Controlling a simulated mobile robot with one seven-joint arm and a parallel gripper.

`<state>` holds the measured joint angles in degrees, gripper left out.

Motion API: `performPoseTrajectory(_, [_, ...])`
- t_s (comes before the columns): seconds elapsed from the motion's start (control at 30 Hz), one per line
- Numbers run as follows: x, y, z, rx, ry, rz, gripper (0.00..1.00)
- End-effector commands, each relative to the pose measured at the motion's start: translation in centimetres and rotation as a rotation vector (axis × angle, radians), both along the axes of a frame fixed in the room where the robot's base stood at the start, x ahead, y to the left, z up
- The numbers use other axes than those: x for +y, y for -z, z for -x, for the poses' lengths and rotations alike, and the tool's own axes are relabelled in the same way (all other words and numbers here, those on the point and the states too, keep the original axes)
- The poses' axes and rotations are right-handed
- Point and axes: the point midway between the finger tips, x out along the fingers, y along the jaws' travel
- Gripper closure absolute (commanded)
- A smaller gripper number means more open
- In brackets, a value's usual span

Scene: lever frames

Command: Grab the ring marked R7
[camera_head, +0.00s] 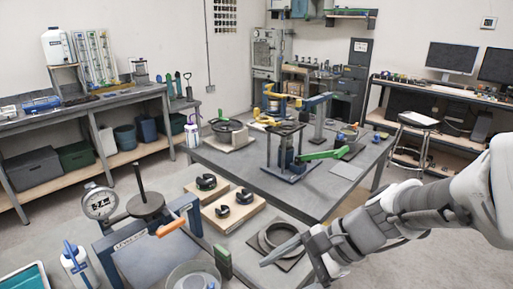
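A grey ring (262,239) lies on a dark square plate (290,263) at the lower middle, just left of my gripper. No R7 mark can be read on it. Three dark, open-sided ring-like pieces sit on wooden blocks to its left: one at the back left (206,182), one at the right (244,196) and one in front (222,211). Their markings are too small to read. My gripper (293,273) reaches in from the right with its fingers spread and nothing seen between them. One finger passes in front of the plate's right part; contact cannot be told.
A press-like stand with a dial gauge (100,203) and an orange-tipped lever (171,227) stands at the left front. A clear round container (194,275) is at the bottom edge. A grey table (300,194) behind holds green-levered and yellow fixtures.

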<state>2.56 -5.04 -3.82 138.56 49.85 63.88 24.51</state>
Motion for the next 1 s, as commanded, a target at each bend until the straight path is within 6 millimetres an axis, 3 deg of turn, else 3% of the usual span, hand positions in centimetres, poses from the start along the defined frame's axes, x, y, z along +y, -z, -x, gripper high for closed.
performPoseTrajectory(0.03, [0.5, 1.6, -0.7, 0.068, 0.059, -0.049, 0.18])
performPoseTrajectory(0.2, [1.8, 3.6, -3.3, 0.250, 0.243, -0.198, 0.18])
performPoseTrajectory(0.4, [2.3, 5.0, -5.2, 0.368, 0.368, -0.293, 0.18])
performPoseTrajectory(0.57, [3.3, 5.7, -5.7, 0.395, 0.394, -0.314, 0.18])
performPoseTrajectory(1.0, [11.0, 10.1, -6.3, 0.394, 0.391, -0.312, 0.18])
